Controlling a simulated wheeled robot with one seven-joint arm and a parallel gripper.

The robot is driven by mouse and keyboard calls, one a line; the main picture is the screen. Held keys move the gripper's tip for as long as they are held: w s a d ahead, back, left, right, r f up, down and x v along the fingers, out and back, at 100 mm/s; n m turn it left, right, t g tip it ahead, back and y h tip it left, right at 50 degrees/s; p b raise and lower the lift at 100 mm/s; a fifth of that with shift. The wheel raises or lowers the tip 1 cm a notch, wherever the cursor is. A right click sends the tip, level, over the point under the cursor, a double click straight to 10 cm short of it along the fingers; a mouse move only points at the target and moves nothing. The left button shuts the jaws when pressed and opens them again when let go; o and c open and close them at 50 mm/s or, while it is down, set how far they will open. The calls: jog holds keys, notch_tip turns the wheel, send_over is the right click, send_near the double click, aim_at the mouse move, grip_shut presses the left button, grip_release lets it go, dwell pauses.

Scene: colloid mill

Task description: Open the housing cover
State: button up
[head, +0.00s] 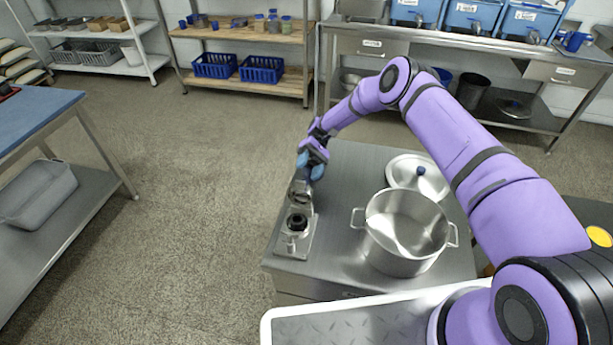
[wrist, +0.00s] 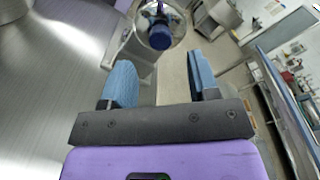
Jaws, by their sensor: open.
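The colloid mill (head: 290,243) stands on the left side of the steel table, a small metal unit with a dark round part (head: 297,222) on it. A shiny metal part (head: 301,190) rises at its far end, just below my gripper (head: 311,166); I cannot tell whether this is the housing cover. My gripper has blue fingers, spread apart with nothing between them. In the wrist view, a blue knob (wrist: 159,37) on a round metal piece lies beyond the fingertips (wrist: 159,60), roughly centred between them and apart from both fingers. The cover's hinge is not clear.
A large open steel pot (head: 385,262) stands right of the mill, with its lid (head: 405,172) lying behind it. The steel table (head: 345,165) is bare behind the mill. Open floor (head: 190,200) lies to the left, before a blue-topped bench (head: 35,120).

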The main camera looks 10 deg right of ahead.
jog(key=shift+v, duration=1.2)
jog(key=shift+c, duration=0.2)
